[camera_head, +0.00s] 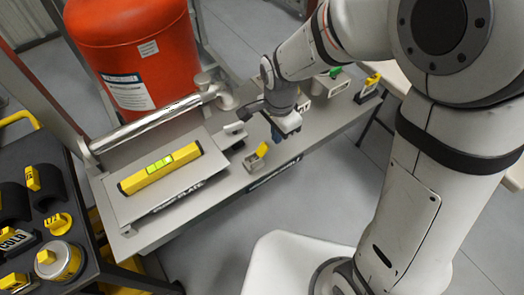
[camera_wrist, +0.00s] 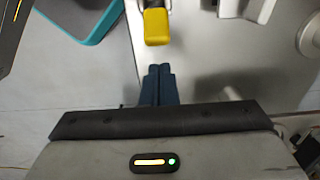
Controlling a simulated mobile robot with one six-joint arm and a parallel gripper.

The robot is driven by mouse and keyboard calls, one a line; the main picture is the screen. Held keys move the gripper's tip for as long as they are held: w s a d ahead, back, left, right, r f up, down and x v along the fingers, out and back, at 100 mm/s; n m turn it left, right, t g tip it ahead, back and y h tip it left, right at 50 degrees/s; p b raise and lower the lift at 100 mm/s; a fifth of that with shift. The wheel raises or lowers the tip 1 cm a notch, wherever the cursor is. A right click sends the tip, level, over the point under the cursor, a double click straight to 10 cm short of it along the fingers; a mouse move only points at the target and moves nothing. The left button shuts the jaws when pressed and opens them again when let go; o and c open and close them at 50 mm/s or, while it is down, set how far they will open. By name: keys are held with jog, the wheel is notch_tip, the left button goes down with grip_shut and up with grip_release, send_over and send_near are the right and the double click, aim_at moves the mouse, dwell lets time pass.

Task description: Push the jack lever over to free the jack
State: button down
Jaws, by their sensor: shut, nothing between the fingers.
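A small part with a yellow end (camera_head: 262,149) stands on the grey bench top, near its front edge. A yellow block (camera_wrist: 157,27) shows just ahead of my fingertips in the wrist view, apart from them in the picture. I cannot tell for sure whether this is the jack lever. My gripper (camera_head: 285,130) is above the bench, just right of the yellow-ended part. Its dark blue fingers (camera_wrist: 158,72) are together and hold nothing. A grey bracket (camera_head: 234,130) lies left of my gripper. The jack body is not clearly made out.
A raised plate (camera_head: 140,205) bears a yellow spirit level (camera_head: 160,167) at the left of the bench (camera_head: 225,180). A red tank (camera_head: 135,50) and a metal pipe (camera_head: 150,122) stand behind. A dark cart (camera_head: 85,235) with yellow-tagged parts is at left.

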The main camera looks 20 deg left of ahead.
aim_at(266, 144)
jog(key=shift+s+a, duration=0.9)
jog(key=shift+s, duration=0.2)
jog(key=shift+s+a, duration=0.1)
jog(key=shift+a, duration=0.05)
jog(key=shift+s+a, duration=0.75)
jog(key=shift+s, duration=0.2)
jog(key=shift+s+a, duration=0.5)
jog(key=shift+s, duration=0.05)
jog(key=shift+r, duration=0.15)
